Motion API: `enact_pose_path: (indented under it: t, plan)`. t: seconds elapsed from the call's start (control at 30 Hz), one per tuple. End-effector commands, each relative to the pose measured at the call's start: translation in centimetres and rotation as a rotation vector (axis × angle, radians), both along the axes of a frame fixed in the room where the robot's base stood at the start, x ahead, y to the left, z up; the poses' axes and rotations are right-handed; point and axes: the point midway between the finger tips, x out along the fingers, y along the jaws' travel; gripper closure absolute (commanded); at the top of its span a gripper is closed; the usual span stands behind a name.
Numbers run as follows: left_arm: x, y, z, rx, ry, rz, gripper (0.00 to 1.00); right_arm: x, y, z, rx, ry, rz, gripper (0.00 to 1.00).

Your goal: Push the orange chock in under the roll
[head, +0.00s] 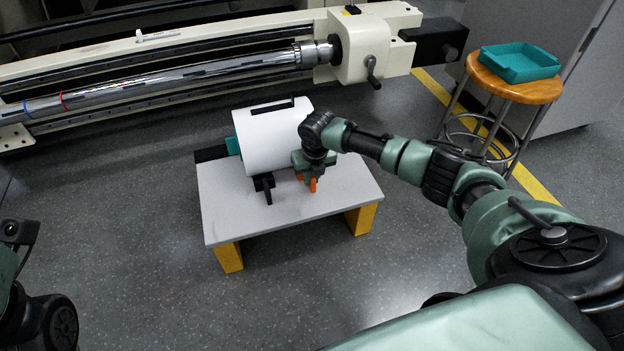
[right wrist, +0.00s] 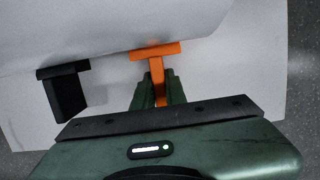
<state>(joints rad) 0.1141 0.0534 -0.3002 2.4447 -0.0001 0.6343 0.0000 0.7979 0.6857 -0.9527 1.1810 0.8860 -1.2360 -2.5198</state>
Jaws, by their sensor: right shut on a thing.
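The white roll (head: 272,138) lies on a low grey bench (head: 290,218). In the right wrist view the roll (right wrist: 110,30) fills the top. My right gripper (head: 308,172) is at the near right side of the roll, low over the bench top. It is shut on the stem of the orange chock (head: 312,185). In the right wrist view the T-shaped orange chock (right wrist: 155,50) has its wide head at the roll's lower edge. I cannot tell whether it touches the roll. Only part of my left arm shows at the left edge; its gripper is out of view.
A black chock (head: 264,185) sits at the roll's near side, left of the orange one; it also shows in the right wrist view (right wrist: 66,92). A long machine with a steel shaft (head: 180,80) runs behind. A stool (head: 515,88) with a teal tray (head: 520,64) stands right.

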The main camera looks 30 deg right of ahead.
Motion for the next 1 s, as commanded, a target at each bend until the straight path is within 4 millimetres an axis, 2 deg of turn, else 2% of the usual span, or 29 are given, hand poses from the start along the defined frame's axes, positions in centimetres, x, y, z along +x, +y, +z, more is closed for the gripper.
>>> enact_pose_path:
  t: [0.27, 0.3, 0.4, 0.77, 0.83, 1.0]
  plan:
    - [0.0, 0.0, 0.2, 0.001, -0.004, 0.001, 0.62, 0.4, 0.0, 0.4, 0.000, -0.012, 0.001, 1.00]
    - [0.0, 0.0, 0.2, 0.001, -0.004, 0.001, 0.62, 0.4, 0.0, 0.4, 0.000, -0.012, 0.001, 0.85]
    - [-0.1, 0.0, 0.2, 0.001, -0.004, 0.001, 0.62, 0.3, 0.0, 0.4, 0.000, -0.011, 0.001, 0.62]
    - [-0.1, 0.0, 0.4, -0.001, -0.004, 0.000, 0.62, 0.1, 0.0, 0.7, 0.000, -0.006, 0.000, 0.62]
    - [0.0, 0.1, 0.6, 0.000, 0.003, -0.001, 0.62, 0.0, 0.0, 1.5, 0.000, -0.007, -0.001, 0.62]
    - [0.8, 0.1, -0.7, 0.001, 0.084, -0.003, 0.62, -0.6, 0.1, 4.6, 0.000, -0.008, 0.001, 0.62]
